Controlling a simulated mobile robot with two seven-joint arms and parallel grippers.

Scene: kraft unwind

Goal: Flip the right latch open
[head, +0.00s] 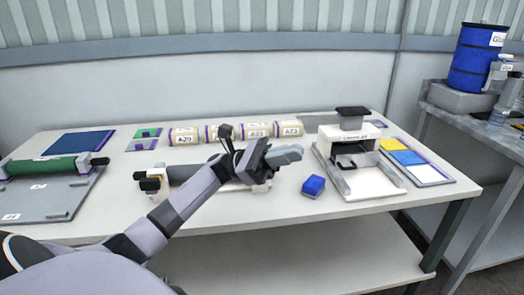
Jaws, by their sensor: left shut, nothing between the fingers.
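A white unwind stand with a dark grey roller (184,172) lies in the middle of the table. A black latch part (150,184) shows at its left end. The stand's right end, where the right latch would sit, is mostly hidden behind my left gripper (284,155). The gripper's grey fingers are shut and empty, pointing right over that end. I cannot tell whether it touches the latch or how the latch stands. My right gripper is not in view.
A blue block (313,186) lies just right of the gripper. A white machine with a black top (352,112) stands further right. Several labelled kraft rolls (184,136) line the back. A green roll (48,165) rests on a grey stand at left.

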